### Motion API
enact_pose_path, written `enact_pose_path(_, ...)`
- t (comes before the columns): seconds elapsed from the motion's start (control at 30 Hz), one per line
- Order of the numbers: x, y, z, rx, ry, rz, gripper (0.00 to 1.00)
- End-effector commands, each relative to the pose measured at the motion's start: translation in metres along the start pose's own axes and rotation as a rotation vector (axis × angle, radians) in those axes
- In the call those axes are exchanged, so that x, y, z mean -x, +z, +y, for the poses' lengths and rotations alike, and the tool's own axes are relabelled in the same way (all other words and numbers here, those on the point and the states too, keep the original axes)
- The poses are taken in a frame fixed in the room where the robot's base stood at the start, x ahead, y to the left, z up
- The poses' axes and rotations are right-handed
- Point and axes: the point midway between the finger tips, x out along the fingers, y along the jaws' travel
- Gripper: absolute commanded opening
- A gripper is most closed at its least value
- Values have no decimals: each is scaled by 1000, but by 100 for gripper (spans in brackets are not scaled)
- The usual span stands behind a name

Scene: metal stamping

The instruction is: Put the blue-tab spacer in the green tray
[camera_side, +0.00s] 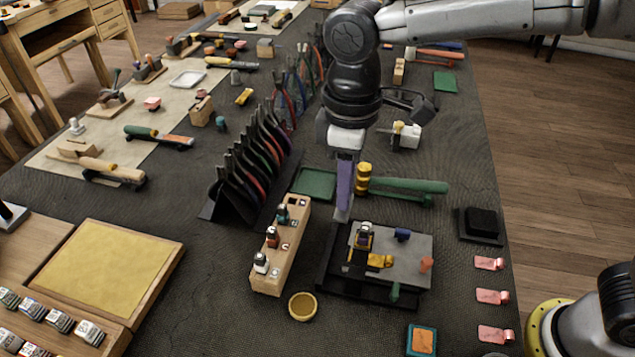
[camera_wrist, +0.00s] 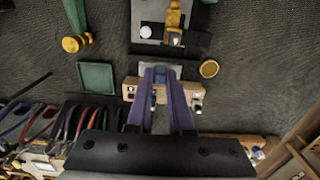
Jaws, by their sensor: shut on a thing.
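The green tray (camera_side: 315,184) lies flat and empty on the dark mat, left of my gripper; it also shows in the wrist view (camera_wrist: 97,76). My gripper (camera_side: 343,210) points down above the mat, between the tray and the stamping fixture (camera_side: 418,246). Its purple fingers (camera_wrist: 160,80) are shut on a small greyish piece at their tips, seemingly the blue-tab spacer. The fingers hide most of it, and I cannot make out its blue tab clearly. The gripper is to the right of the tray and not over it.
A wooden block (camera_side: 272,268) with upright stamps stands left of the fixture. A plier rack (camera_side: 245,185) is left of the tray. A green-handled hammer (camera_side: 405,186) lies to the right. A small yellow dish (camera_side: 302,306) and several pink tags (camera_side: 492,296) are nearer the front.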

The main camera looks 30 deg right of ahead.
Motion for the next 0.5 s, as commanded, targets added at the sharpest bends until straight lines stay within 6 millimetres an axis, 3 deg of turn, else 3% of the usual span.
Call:
enact_pose_path(0.17, 9, -12, 3, 65, 0, 2, 0)
enact_pose_path(0.27, 8, -32, 18, 91, 0, -1, 0)
enact_pose_path(0.5, -19, -74, 82, 86, -1, -3, 0)
